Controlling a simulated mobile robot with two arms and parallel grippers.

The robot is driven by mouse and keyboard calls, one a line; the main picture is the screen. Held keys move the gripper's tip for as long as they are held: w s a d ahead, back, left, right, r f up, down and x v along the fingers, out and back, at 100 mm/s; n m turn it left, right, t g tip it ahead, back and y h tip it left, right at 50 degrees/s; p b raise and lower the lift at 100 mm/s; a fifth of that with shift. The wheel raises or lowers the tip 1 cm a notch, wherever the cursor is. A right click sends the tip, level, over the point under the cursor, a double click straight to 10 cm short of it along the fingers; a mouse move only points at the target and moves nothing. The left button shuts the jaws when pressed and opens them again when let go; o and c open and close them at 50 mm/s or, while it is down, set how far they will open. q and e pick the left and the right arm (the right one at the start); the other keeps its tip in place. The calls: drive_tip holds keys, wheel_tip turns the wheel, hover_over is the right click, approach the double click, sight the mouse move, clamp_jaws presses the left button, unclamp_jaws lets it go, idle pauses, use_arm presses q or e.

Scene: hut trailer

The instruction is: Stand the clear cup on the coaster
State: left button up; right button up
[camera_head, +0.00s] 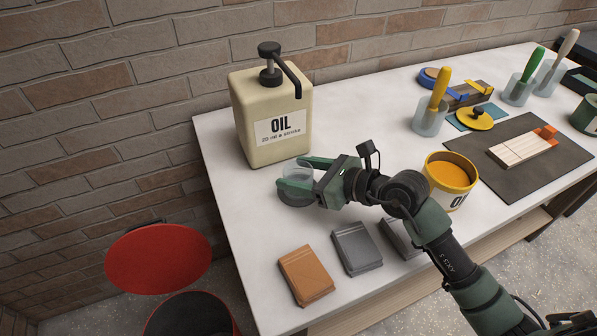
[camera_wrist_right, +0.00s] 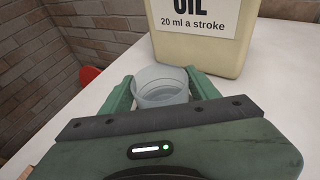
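The clear cup (camera_head: 297,173) is upright between the fingers of my right gripper (camera_head: 307,178), in front of the oil dispenser. In the right wrist view the cup (camera_wrist_right: 162,85) fills the gap between the two green fingers (camera_wrist_right: 162,90), which meet its sides. Its base is hidden, so I cannot tell whether it touches the table. A flat teal square (camera_head: 461,119), perhaps the coaster, lies at the back under a yellow knobbed lid (camera_head: 476,118). My left gripper is not in view.
The oil dispenser (camera_head: 262,122) stands just behind the cup. A yellow tin (camera_head: 450,181) is right of my wrist. Orange (camera_head: 306,274) and grey (camera_head: 357,248) blocks lie along the front edge. A dark mat (camera_head: 520,175) holds pale strips. Handled tools stand in cups behind.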

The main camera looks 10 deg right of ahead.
drive_tip(key=shift+o, duration=1.2)
drive_tip(key=shift+r, duration=0.2)
drive_tip(key=shift+s+d, duration=0.25)
drive_tip(key=shift+d, duration=0.05)
drive_tip(key=b+v, duration=0.2)
drive_tip(key=v, duration=0.7)
drive_tip(key=shift+s+d, duration=0.3)
drive_tip(key=shift+s+d+r, duration=0.4)
drive_tip(key=shift+s+r, duration=0.05)
drive_tip(key=shift+s, duration=0.05)
